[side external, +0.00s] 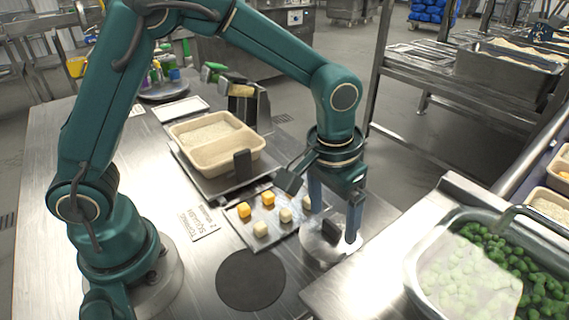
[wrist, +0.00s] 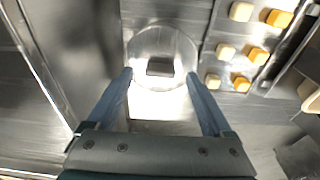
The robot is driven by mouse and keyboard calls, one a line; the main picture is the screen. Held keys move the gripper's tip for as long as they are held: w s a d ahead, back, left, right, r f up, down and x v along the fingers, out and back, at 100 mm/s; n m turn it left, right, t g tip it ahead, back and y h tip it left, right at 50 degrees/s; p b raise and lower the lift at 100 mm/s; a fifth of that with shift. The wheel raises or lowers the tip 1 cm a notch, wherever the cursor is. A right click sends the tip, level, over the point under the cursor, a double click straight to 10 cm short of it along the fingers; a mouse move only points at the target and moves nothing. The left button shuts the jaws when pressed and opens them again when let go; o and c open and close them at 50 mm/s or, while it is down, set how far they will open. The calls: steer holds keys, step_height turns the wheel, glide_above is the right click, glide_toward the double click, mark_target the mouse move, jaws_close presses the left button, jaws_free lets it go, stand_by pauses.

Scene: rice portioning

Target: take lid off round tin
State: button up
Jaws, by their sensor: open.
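The round tin (side external: 309,252) is silver and stands near the front right of the steel table. Its shiny lid (wrist: 143,43) lies on top and has a dark block-shaped knob (wrist: 160,67). The knob also shows in the side view (side external: 331,232). My gripper (side external: 334,224) points down over the tin. Its two blue fingers are open, one on either side of the knob, with a gap to it on both sides in the wrist view (wrist: 159,77). Nothing is held. The tin's wall is mostly hidden from above by the lid.
A shallow tray (side external: 240,226) of yellow and pale cubes lies just left of the tin. Behind it is a beige two-part rice container (side external: 262,142). A dark round mat (side external: 250,281) lies in front. A steel pan (side external: 412,268) of green vegetables stands at right.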

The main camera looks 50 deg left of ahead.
steer(key=shift+f, duration=0.75)
jaws_close()
steer(key=shift+r, duration=0.1)
